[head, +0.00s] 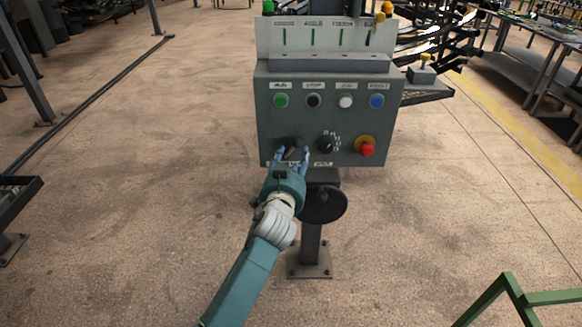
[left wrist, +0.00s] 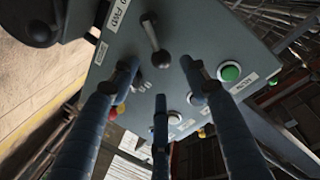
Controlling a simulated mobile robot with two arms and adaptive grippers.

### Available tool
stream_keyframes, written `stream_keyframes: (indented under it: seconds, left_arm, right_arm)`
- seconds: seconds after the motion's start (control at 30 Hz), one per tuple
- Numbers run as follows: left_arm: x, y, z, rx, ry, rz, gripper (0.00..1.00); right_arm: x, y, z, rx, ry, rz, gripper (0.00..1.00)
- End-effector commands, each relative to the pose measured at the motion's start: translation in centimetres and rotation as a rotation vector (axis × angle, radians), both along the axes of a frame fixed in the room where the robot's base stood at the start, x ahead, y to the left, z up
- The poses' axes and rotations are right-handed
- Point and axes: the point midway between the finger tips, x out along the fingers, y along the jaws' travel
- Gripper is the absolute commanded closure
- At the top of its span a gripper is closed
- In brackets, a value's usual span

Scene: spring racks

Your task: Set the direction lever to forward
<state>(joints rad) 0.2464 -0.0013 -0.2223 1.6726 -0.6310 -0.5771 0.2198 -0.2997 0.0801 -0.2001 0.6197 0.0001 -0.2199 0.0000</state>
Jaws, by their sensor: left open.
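The direction lever (head: 293,143) is a short dark lever at the lower left of the grey control box (head: 263,120). My left gripper (head: 292,153) is open in front of it, with blue fingers on either side. In the left wrist view, the lever (left wrist: 154,35) stands out from the panel, its rounded end near the space between my open fingertips (left wrist: 160,75). A white label (left wrist: 118,13) reading "FWD" is beside it. I cannot tell whether any finger touches the lever. My right gripper is not in view.
Green (head: 281,101), black, white and blue buttons line the box above. A rotary selector (head: 328,142) and a red emergency stop (head: 367,149) are right of the lever. A black wheel (head: 323,204) is below, on the stand.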

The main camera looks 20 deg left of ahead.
Motion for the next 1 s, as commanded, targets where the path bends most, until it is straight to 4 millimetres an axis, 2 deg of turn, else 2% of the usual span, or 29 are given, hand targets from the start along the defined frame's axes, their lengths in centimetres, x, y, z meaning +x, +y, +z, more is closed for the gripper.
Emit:
stream_keyframes:
  seconds: [0.1,0.3,0.8,0.87,0.93,0.97,1.0]
  left_arm:
    - [-2.3,-0.3,0.2,-0.002,0.001,-0.001,0.54]
    - [-4.3,-0.6,0.4,0.000,0.002,-0.001,0.54]
    - [-4.6,-0.6,0.4,0.000,0.003,-0.001,0.54]
    - [-4.6,-0.7,-0.2,0.000,0.013,-0.003,0.54]
    - [-4.6,-0.8,-2.1,0.001,0.043,-0.011,0.54]
    - [-4.7,-0.9,-3.3,0.000,0.063,-0.015,0.54]
    - [-4.9,-1.1,-5.4,-0.001,0.096,-0.024,0.54]
  right_arm:
    - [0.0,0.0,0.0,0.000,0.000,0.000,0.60]
    - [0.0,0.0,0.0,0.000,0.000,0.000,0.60]
    - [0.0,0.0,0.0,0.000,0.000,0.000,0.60]
    - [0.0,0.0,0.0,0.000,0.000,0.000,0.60]
    - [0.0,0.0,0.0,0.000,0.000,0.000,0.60]
    - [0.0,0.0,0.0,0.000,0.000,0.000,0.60]
    - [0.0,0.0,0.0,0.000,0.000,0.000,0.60]
